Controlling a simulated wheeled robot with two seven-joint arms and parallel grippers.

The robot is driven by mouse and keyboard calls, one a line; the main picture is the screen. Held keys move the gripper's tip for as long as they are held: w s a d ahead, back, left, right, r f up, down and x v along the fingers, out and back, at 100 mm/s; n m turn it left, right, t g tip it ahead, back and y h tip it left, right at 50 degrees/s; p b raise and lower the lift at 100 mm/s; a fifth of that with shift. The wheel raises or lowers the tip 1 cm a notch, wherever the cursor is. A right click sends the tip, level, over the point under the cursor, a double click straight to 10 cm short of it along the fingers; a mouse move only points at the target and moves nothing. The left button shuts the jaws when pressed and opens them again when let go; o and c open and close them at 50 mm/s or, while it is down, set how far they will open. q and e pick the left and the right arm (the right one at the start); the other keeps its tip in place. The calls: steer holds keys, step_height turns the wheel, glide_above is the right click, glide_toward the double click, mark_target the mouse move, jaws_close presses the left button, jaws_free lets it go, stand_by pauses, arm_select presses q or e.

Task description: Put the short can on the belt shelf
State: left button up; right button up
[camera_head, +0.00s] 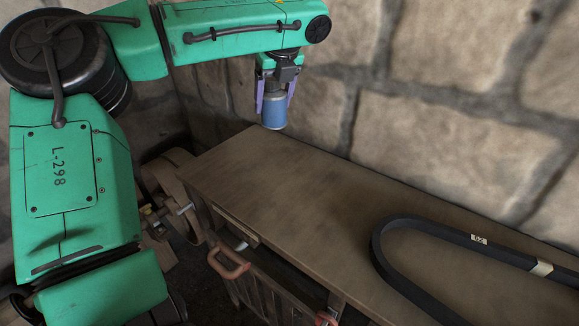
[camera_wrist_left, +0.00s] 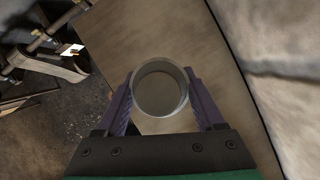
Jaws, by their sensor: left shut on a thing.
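The short can (camera_head: 274,112) is blue with a paler rim, and my left gripper (camera_head: 274,97) is shut on it. The can hangs upright at the back left end of the wooden table (camera_head: 290,190); I cannot tell for certain whether it is clear of the top. In the left wrist view the can (camera_wrist_left: 160,88) shows as a round rim between the two purple fingers of my left gripper (camera_wrist_left: 160,100). My right gripper is not in view. I cannot make out which surface is the belt shelf.
A black belt loop (camera_head: 395,268) with pale labels lies on the right part of the table. A stone wall (camera_head: 450,120) rises behind. A pinkish-handled basket or cart (camera_head: 230,265) stands before the table, and wooden machinery (camera_head: 168,185) is at the left. The middle of the tabletop is clear.

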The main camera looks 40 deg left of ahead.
arm_select(q)
steer(key=s+f, duration=0.1)
steer(key=f, duration=0.4)
steer(key=f+p, duration=0.1)
steer(key=f, duration=0.5)
steer(key=s+f, duration=0.1)
steer(key=f, duration=0.4)
steer(key=shift+s+d+f, duration=0.1)
steer(key=shift+s+f, duration=0.15)
steer(key=shift+s, duration=0.05)
steer(key=shift+s+f, duration=0.15)
steer(key=shift+f, duration=0.15)
steer(key=shift+s, duration=0.2)
steer(key=o, duration=1.5)
steer(key=shift+w+f, duration=0.15)
steer(key=shift+c, duration=0.2)
steer(key=shift+r, duration=0.25)
steer(key=b+v, duration=0.1)
steer(key=v, duration=1.1)
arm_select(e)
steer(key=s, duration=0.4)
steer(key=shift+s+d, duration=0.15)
arm_select(q)
steer(key=shift+f, duration=0.15)
